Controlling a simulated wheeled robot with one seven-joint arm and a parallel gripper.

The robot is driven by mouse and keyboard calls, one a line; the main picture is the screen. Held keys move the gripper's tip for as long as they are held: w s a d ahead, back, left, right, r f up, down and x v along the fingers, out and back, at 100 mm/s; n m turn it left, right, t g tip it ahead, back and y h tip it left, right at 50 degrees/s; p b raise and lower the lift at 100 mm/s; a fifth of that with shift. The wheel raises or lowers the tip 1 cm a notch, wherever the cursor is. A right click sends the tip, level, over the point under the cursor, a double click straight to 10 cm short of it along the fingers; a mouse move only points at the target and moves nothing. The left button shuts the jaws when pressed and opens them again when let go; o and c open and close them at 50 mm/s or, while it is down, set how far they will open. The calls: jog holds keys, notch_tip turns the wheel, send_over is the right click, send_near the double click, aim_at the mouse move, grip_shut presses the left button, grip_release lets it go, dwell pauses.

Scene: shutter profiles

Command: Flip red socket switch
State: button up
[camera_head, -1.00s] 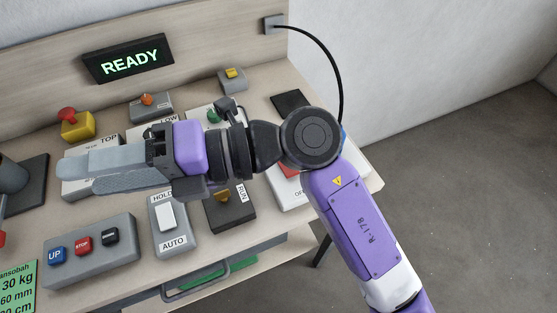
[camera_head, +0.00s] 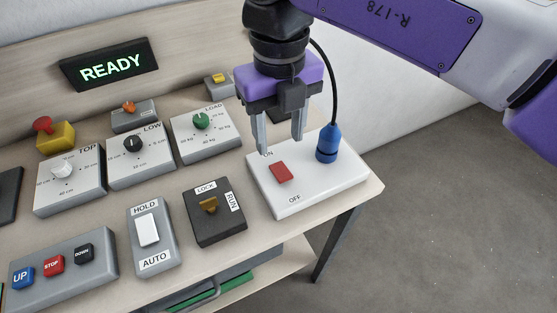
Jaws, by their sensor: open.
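The red socket switch (camera_head: 281,172) is a small red rocker on a white socket box (camera_head: 325,190) at the right end of the table. The label ON is at its far side and OFF at its near side. A blue plug (camera_head: 328,144) with a black cable stands in the box, right of the switch. My gripper (camera_head: 279,147) is open and empty, pointing down over the far part of the box. Its two fingers are apart, just beyond the switch in the picture, and partly cover the ON label. I cannot tell whether a fingertip touches the box.
Left of the box stands a black LOCK/RUN unit (camera_head: 225,225) and a grey HOLD/AUTO unit (camera_head: 165,255). Dial boxes, such as the LOAD box with a green knob (camera_head: 201,121), stand behind. A display (camera_head: 110,66) reads READY. The table's right edge is close to the box.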

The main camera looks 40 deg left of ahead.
aim_at(279, 168)
notch_tip(279, 168, down, 7)
jog(key=shift+f, duration=0.2)
dwell(0.3)
